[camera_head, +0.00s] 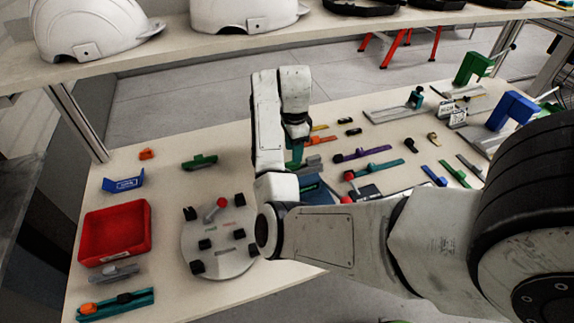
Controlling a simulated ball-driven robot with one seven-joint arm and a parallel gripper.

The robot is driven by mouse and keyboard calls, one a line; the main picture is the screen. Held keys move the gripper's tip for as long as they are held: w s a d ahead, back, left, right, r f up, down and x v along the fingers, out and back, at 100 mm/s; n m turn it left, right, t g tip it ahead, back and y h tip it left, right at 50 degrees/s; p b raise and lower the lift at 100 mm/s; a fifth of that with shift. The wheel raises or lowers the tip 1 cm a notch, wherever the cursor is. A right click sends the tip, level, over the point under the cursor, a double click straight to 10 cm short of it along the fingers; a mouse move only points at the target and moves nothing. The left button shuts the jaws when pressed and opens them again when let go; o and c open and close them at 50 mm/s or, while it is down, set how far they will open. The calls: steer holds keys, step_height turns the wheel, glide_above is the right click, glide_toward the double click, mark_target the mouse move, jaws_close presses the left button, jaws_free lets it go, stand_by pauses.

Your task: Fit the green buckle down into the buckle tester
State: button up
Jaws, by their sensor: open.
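A green piece with a dark top (199,161), which looks like the green buckle, lies on the bench left of my arm. Another green-teal piece (296,155) shows partly below my gripper; my arm hides the rest. My gripper (297,133) points down over the middle of the bench and is open; its fingertips are hard to make out. The buckle tester is not certain: a round grey plate (222,262) carries black blocks and a red-knobbed lever, and a dark fixture with a red-knobbed lever (349,177) stands right of my gripper, partly hidden by my arm.
A red tray (88,232), a blue holder (122,184), an orange piece (146,154) and a teal strip (116,305) are at left. Several coloured strips and fixtures fill the right side.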

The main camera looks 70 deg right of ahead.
steer(key=f, duration=0.2)
steer(key=f+p, duration=0.1)
steer(key=f, duration=0.2)
steer(key=shift+w+d+f, duration=0.15)
steer(key=shift+w+f, duration=0.05)
steer(key=shift+f, duration=0.15)
steer(key=shift+c, duration=0.4)
jaws_close()
